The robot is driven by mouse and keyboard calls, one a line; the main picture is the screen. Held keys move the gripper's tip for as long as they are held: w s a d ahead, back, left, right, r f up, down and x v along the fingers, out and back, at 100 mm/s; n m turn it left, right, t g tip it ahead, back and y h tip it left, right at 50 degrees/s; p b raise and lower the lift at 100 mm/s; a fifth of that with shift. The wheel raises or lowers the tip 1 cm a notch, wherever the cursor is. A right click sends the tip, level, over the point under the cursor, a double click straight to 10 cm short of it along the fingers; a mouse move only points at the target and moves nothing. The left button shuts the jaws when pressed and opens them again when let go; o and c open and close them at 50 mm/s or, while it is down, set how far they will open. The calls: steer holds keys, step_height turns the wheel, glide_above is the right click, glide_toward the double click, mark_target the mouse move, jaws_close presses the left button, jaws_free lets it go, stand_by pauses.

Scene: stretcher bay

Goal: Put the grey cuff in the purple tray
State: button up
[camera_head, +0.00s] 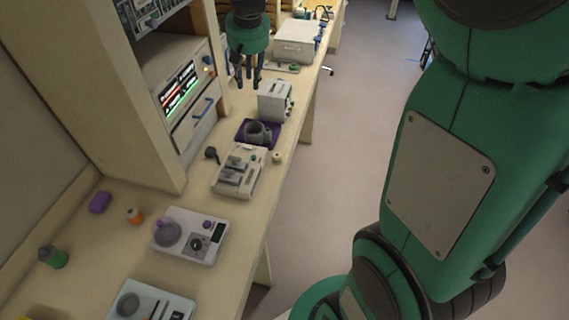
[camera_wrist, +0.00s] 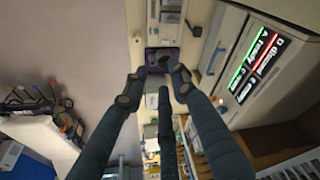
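The purple tray (camera_head: 240,132) lies on the bench in the head view, between a white boxy device and a white instrument. The grey cuff (camera_head: 254,134), a dark grey ring-like piece, sits in the tray. In the wrist view, the tray (camera_wrist: 151,58) shows beyond the fingertips, with the dark cuff (camera_wrist: 164,60) in it, partly hidden by a finger. My gripper (camera_head: 247,82) hangs above the bench, behind and above the tray in the head view, fingers pointing down. In the wrist view my gripper (camera_wrist: 156,86) has its fingers spread, with nothing between them.
The white boxy device (camera_head: 274,102) stands just behind the tray, and the white instrument (camera_head: 238,172) just in front. A small dark knob-like item (camera_head: 211,153) and a cream cylinder (camera_head: 277,157) are nearby. A tall cabinet (camera_head: 190,100) borders the left. Floor is open right of the bench.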

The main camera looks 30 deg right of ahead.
steer(key=s+a+t, duration=0.1)
steer(key=s+a, duration=0.2)
steer(key=s, duration=1.3)
steer(key=s+a+t, duration=0.1)
steer(key=s+a, duration=0.3)
steer(key=s, duration=1.2)
steer(key=shift+s+a+t, duration=0.15)
steer(key=shift+t, duration=0.15)
steer(key=shift+f, duration=0.15)
step_height(320, 180, down, 12)
steer(key=b, duration=1.2)
steer(key=shift+f, duration=0.15)
